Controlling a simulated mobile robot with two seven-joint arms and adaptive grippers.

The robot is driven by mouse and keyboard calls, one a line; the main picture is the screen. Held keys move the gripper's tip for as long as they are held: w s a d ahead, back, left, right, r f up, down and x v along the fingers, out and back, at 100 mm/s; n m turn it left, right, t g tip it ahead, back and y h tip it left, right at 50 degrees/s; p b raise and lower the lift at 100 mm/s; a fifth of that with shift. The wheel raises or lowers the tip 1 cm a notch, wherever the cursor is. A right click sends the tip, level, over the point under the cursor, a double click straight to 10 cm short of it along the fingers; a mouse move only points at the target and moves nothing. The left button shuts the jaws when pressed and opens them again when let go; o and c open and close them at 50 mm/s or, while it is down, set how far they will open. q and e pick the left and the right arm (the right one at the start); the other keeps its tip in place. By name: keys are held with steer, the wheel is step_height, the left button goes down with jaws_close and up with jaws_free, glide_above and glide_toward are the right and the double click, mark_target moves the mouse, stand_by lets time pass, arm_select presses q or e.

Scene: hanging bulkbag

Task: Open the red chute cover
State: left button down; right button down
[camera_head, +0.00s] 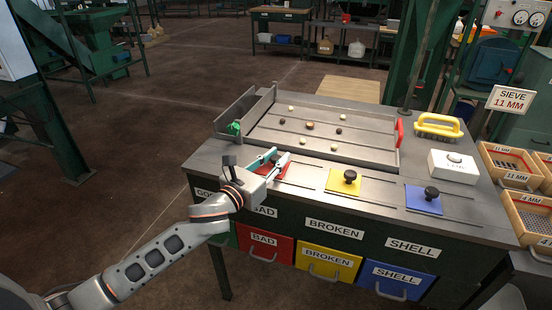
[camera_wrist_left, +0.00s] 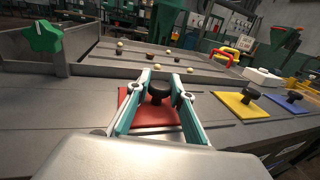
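The red chute cover (camera_head: 297,173) is a flat red plate on the sorting table, partly hidden by my left gripper in the head view. In the left wrist view, the red cover (camera_wrist_left: 150,112) lies flat and carries a black round knob (camera_wrist_left: 159,91). My left gripper (camera_head: 277,157) is at the cover. In the wrist view its fingers (camera_wrist_left: 161,76) are apart, one on each side of the knob. I cannot tell whether they touch the knob.
A yellow cover (camera_head: 343,181) and a blue cover (camera_head: 424,199), each with a black knob, lie to the right. Behind is a tray (camera_head: 360,133) with several small pieces. A green knob (camera_head: 233,128) stands at left, and a yellow-handled brush (camera_head: 439,127) at right.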

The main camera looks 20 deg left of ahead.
mark_target(305, 175)
arm_select(q)
steer(key=shift+d+r, duration=0.1)
steer(key=shift+d, duration=0.2)
steer(key=d+p, duration=0.2)
steer(key=d, duration=0.5)
steer(key=shift+s, duration=0.1)
steer(key=shift+d, duration=0.4)
arm_select(e)
steer(key=shift+s+a+r, duration=0.4)
steer(key=shift+s+r, duration=0.1)
steer(key=shift+s, duration=0.05)
arm_select(q)
steer(key=c, duration=1.8)
jaws_free()
steer(key=shift+o, duration=0.2)
arm_select(e)
steer(key=shift+w+r, duration=0.1)
steer(key=shift+w, duration=0.05)
steer(key=shift+d, duration=0.1)
